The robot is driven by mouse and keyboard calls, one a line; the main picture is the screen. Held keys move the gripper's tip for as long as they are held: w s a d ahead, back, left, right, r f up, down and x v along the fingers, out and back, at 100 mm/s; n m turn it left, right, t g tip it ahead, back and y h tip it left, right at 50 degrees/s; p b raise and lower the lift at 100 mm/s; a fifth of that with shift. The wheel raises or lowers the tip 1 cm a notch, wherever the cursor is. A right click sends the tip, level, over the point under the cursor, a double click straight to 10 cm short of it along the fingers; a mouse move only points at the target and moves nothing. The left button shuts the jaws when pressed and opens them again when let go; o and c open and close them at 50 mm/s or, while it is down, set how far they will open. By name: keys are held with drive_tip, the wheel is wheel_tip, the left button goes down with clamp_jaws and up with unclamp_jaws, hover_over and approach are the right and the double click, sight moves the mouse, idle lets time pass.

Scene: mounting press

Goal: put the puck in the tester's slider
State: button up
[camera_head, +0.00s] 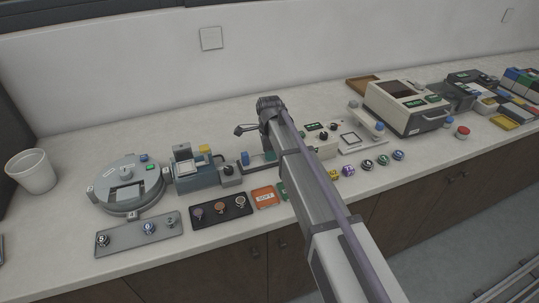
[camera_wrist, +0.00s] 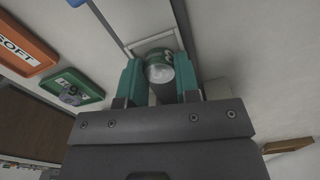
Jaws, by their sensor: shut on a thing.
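My gripper (camera_wrist: 159,75) shows in the wrist view with its two teal fingers shut on a round puck (camera_wrist: 159,70). The puck has a pale grey face and a dark green rim. Beyond it is a pale square frame (camera_wrist: 139,45); I cannot tell whether this is the tester's slider, or whether the puck touches it. In the head view my arm crosses the bench and hides the fingers and held puck. A pale device (camera_head: 320,147) with a green display stands just right of the arm, partly hidden; I cannot tell if it is the tester.
An orange tray marked SOFT (camera_head: 265,197) and a green tray (camera_wrist: 73,90) holding a small round piece lie close by. A black tray (camera_head: 237,211) and a grey rack (camera_head: 113,242) hold several round pieces. A round machine (camera_head: 127,184) stands left. A large boxy machine (camera_head: 406,107) stands right.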

drive_tip(key=shift+f, duration=0.25)
drive_tip(key=o, duration=0.9)
drive_tip(key=shift+r, duration=0.1)
wheel_tip(320, 180, up, 12)
drive_tip(key=p, duration=1.2)
drive_tip(key=shift+r, duration=0.2)
